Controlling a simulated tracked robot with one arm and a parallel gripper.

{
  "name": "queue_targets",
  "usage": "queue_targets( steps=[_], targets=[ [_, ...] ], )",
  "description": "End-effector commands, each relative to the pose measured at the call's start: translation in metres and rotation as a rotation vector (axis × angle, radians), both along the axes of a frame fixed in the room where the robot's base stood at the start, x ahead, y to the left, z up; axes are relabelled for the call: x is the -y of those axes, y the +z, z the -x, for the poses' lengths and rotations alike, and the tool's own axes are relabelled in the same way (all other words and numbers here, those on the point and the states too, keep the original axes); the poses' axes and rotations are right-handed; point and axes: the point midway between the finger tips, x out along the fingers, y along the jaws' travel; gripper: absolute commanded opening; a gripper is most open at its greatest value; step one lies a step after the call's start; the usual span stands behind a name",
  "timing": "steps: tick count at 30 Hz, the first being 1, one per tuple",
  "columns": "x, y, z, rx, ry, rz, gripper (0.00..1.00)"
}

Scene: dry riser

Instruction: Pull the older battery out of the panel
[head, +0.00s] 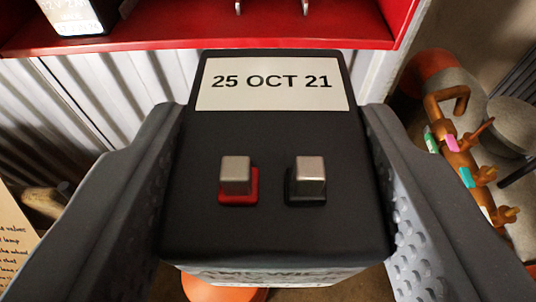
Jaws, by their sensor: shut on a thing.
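A dark battery (275,135) fills the middle of the head view. Its white label reads "25 OCT 21", and it has two metal terminals, one on a red base and one on a black base. My gripper (278,190) is shut on this battery, with a grey finger pressed along its left and right sides. The red panel box (395,22) is at the top, beyond the battery. The held battery is in front of and below its shelf edge. Another battery (82,14) stands in the panel at the top left, its label cut off by the picture edge.
Two pale prongs show inside the panel at the top. Corrugated metal (110,95) lies below the panel. At the right are orange-brown pipework (455,150) with coloured tags and a grey round object (508,125). A handwritten sheet (15,245) is at the lower left.

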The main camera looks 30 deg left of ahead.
Motion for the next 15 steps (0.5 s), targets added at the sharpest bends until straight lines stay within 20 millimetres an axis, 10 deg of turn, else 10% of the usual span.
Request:
queue_targets(
  steps=[15],
  targets=[
    [0.010,0.001,0.017,0.008,0.001,0.002,0.00]
  ],
)
